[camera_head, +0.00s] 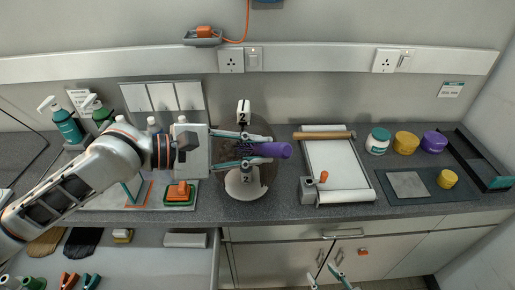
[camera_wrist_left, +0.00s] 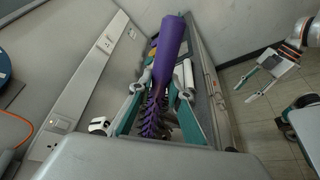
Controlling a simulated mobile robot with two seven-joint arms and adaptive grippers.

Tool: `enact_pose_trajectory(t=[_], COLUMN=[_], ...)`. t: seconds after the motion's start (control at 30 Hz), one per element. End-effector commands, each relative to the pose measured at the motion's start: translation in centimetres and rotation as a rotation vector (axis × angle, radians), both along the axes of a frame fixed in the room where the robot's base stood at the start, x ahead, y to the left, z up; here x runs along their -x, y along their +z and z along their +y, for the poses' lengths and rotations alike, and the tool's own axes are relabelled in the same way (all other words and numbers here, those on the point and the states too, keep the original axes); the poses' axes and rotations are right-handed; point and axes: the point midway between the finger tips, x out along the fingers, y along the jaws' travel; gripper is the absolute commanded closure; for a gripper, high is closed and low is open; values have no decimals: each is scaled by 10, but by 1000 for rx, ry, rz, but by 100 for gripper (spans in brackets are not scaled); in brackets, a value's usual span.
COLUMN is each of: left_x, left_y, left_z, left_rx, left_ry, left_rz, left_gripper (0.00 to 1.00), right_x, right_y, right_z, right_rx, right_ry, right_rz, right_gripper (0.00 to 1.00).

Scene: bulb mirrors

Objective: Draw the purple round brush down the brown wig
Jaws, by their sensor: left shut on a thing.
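My left gripper (camera_head: 262,151) is shut on the purple round brush (camera_head: 274,150). The brush's smooth purple handle points right, and its bristles lie between the fingers. In the left wrist view the handle (camera_wrist_left: 173,42) points away and the dark purple bristles (camera_wrist_left: 157,112) show between the teal fingers. The brown wig (camera_head: 262,132) is a dark rounded shape behind the gripper and brush, largely hidden by them. A white base marked 2 shows below it. I cannot tell whether the bristles touch the wig. My right gripper (camera_head: 325,277) is open and empty, low in front of the counter.
A white board with a roller (camera_head: 335,165) lies right of the wig. Several jars, including a teal-lidded one (camera_head: 378,141), and a dark tray (camera_head: 485,160) stand further right.

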Motion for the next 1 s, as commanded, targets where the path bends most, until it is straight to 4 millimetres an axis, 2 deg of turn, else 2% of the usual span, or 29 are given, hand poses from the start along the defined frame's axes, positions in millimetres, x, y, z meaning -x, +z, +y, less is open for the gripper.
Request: enact_pose_trajectory(t=[0.43, 1.0], left_x=[-2, 11], left_y=[-4, -33], left_z=[0, 1], left_rx=[0, -1], left_ry=[0, 0], left_rz=[0, 1], left_gripper=[100, 100], right_x=[0, 0], right_y=[0, 0], right_z=[0, 0], right_rx=[0, 0], right_ry=[0, 0], right_rz=[0, 1], right_gripper=[60, 60])
